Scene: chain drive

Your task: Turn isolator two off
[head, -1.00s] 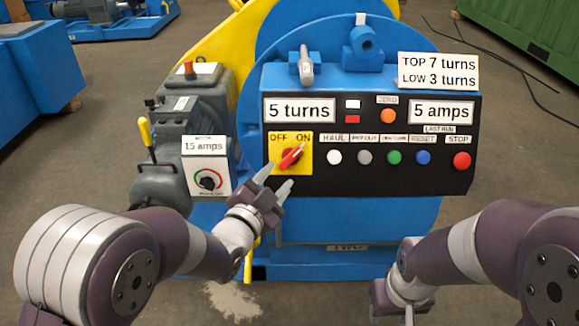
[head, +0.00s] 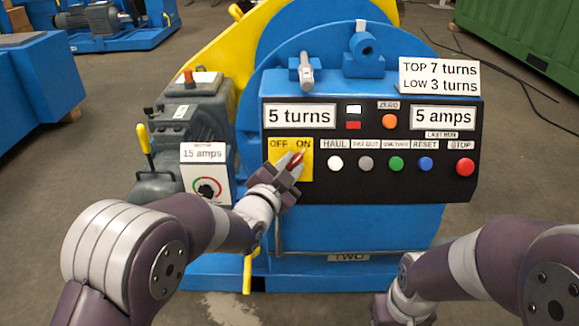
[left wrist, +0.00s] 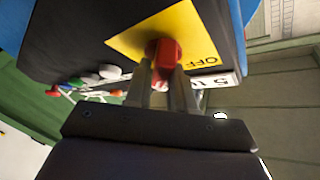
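The isolator is a red rotary handle (head: 296,159) on a yellow OFF/ON plate (head: 306,172), at the left of the black panel on the machine marked TWO (head: 348,257). The handle is tilted toward ON. My left gripper (head: 289,164) is at the handle, its fingers partly hiding it. In the left wrist view the red handle (left wrist: 166,52) shows between the tips of my left gripper (left wrist: 162,72). The fingers are apart, one on each side; I cannot tell whether they touch it. My right gripper (head: 402,308) is low at the bottom, its fingers not clearly seen.
Right of the isolator is a row of push buttons, from the white HAUL button (head: 335,163) to the red STOP button (head: 464,166). A grey motor unit (head: 178,135) with a yellow lever and a 15 amps dial box (head: 206,172) stands to the left.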

